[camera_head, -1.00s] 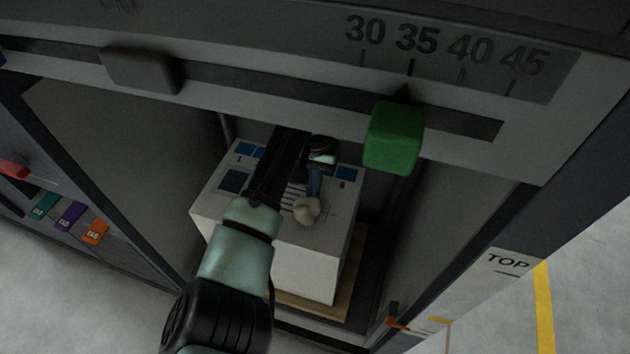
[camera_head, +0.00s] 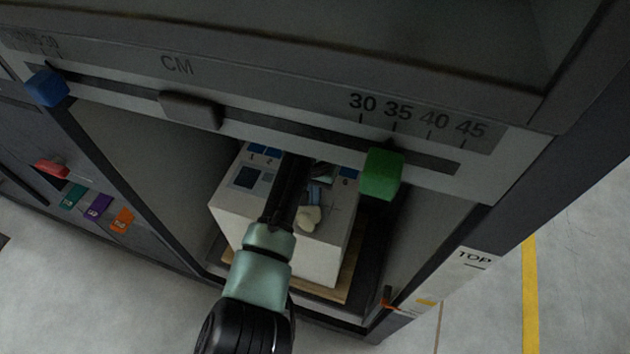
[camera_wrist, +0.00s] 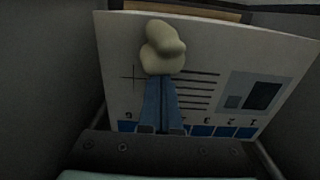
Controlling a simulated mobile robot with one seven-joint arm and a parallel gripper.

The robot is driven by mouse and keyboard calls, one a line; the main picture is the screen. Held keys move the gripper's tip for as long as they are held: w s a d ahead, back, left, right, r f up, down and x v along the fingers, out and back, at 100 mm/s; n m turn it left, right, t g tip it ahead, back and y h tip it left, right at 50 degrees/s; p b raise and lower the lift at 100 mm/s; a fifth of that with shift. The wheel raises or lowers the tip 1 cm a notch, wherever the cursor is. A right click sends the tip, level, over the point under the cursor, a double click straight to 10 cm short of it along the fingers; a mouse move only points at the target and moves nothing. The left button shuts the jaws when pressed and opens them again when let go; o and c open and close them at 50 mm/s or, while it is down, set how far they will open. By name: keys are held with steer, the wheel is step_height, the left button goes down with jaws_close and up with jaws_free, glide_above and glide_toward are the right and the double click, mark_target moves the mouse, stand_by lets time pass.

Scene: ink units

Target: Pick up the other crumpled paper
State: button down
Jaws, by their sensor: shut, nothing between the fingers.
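A cream-coloured crumpled paper (camera_head: 309,218) lies at the front part of the top of a white box (camera_head: 243,210) inside the cabinet opening. It also shows in the wrist view (camera_wrist: 161,50), right at the ends of my fingers. My gripper (camera_wrist: 160,82) has blue fingers that lie close together and look shut, with nothing seen between them. The fingertips reach the edge of the paper; whether they touch it I cannot tell. In the head view my arm hides part of my gripper (camera_head: 314,200). I see only one crumpled paper.
The opening's side walls stand close on both sides of the box. Above it runs a ruler rail with a green slider (camera_head: 381,174), a grey slider (camera_head: 191,110) and a blue slider (camera_head: 47,87). Coloured tabs (camera_head: 98,206) and a red handle (camera_head: 52,168) are at the left.

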steer(key=shift+s+a+r+p, duration=0.15)
steer(key=shift+s+p, duration=0.3)
steer(key=shift+s, duration=0.25)
steer(key=shift+f, duration=0.2)
